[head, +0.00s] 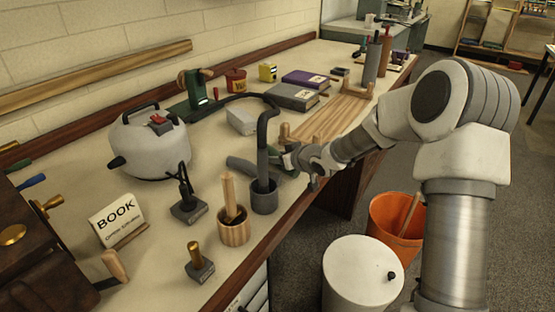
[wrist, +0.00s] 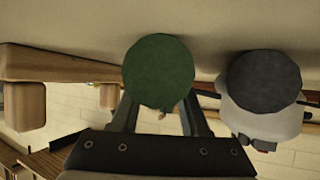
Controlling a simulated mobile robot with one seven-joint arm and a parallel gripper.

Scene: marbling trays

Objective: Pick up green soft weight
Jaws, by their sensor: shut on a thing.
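The green soft weight (wrist: 158,72) shows its round end between my fingers in the wrist view. My gripper (wrist: 158,108) is shut on it. In the head view my gripper (head: 291,157) is low over the bench, behind the dark grey pot with the curved pipe, and the green weight is mostly hidden there. In the wrist view the weight appears against the pale bench top; whether it still touches the bench I cannot tell. A grey soft weight (head: 240,165) lies just left of my gripper, and its round end (wrist: 263,82) is beside the green one.
The dark grey pot with a tall curved pipe (head: 264,198) stands close in front of my gripper. A wooden cup (head: 233,232) and a white lidded pot (head: 152,148) are to the left. A slatted wooden board (head: 325,124) lies behind. The bench's front edge is near.

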